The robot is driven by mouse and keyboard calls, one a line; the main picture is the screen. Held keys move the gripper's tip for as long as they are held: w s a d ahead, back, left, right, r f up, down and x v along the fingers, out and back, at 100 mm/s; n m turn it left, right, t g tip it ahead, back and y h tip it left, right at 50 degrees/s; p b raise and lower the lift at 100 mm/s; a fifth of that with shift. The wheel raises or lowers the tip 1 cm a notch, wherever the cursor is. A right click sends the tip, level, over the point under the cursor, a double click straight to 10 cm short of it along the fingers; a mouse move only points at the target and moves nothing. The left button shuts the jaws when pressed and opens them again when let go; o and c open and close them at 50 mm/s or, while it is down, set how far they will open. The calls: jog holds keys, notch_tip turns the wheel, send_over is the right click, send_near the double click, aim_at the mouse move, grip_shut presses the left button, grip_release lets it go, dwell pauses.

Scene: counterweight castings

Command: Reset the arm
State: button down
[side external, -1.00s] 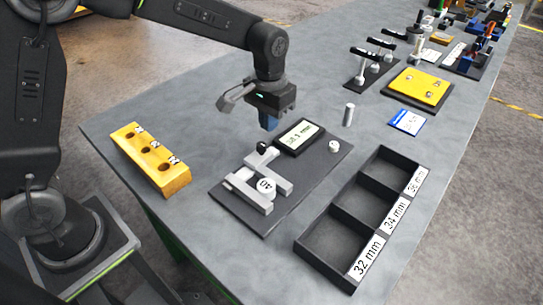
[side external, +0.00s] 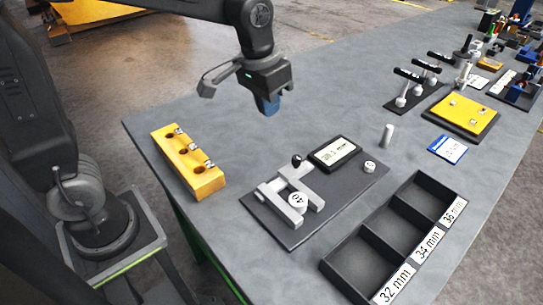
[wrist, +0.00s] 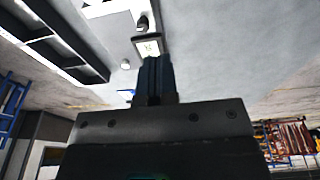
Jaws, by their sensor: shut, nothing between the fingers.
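My gripper (side external: 269,108) hangs in the air above the grey table, fingers pointing down. Its blue fingers are together and hold nothing; they also show in the wrist view (wrist: 154,78). It is to the left of the dark gauge plate (side external: 325,205), apart from everything. On that plate are a grey measuring fixture (side external: 278,203), a round white-faced piece (side external: 298,200) with unreadable marking, and a lit display (side external: 334,152). A grey cylinder (side external: 387,135) stands upright behind the plate.
A yellow block (side external: 188,165) with dark holes sits at the table's left. A black tray (side external: 371,239) marked 32, 34 and 36 mm has three empty compartments. Beyond are a blue-white card (side external: 447,149), a yellow pad (side external: 462,114) and black-handled tools (side external: 414,80).

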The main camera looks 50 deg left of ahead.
jog(key=s+a+r+t, duration=0.1)
jog(key=s+a+t, duration=0.2)
jog(key=s, duration=1.2)
jog(key=shift+a+t, duration=0.3)
jog(key=shift+a, duration=0.35)
